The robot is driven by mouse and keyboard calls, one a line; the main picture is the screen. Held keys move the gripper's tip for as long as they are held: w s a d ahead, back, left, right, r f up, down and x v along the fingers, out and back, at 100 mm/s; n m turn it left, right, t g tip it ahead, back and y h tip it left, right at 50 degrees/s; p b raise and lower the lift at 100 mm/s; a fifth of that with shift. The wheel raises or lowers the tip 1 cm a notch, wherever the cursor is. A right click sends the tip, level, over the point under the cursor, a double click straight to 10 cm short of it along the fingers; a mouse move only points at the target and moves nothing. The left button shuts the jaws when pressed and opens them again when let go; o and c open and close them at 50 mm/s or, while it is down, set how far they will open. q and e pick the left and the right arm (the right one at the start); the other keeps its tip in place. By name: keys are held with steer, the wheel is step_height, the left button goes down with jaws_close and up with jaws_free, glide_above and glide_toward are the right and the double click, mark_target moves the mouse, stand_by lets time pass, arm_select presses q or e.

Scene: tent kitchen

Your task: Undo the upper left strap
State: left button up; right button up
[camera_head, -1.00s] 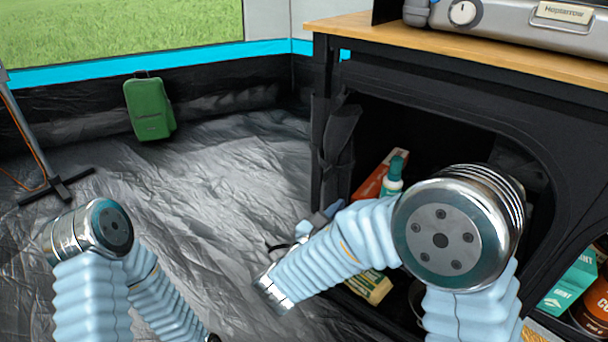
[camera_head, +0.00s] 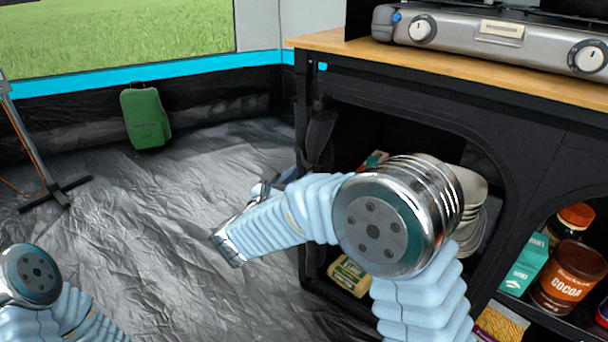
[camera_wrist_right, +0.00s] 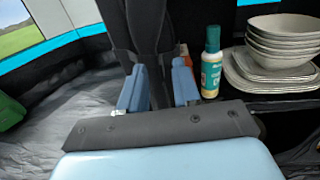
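A dark rolled flap (camera_head: 320,137) hangs along the left post of the black cabinet (camera_head: 440,110). It also shows in the right wrist view (camera_wrist_right: 148,28) as an upright dark bundle. Its upper left strap cannot be told apart from the dark fabric. My right gripper (camera_head: 278,182) is beside the cabinet's left front edge, below the rolled flap's top. In the right wrist view its two blue fingers (camera_wrist_right: 158,88) stand apart, with dark fabric showing between them. Whether they touch the fabric is unclear. My left gripper is out of view; only the left arm shows at lower left.
The cabinet holds stacked bowls (camera_wrist_right: 283,35), plates (camera_wrist_right: 270,70) and a green-capped bottle (camera_wrist_right: 212,62) right of the gripper. A stove (camera_head: 500,35) stands on the wooden top (camera_head: 345,40). A green bag (camera_head: 145,117) stands at the tent wall.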

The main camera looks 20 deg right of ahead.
mark_target(313, 166)
steer(key=shift+x, duration=1.5)
jaws_close()
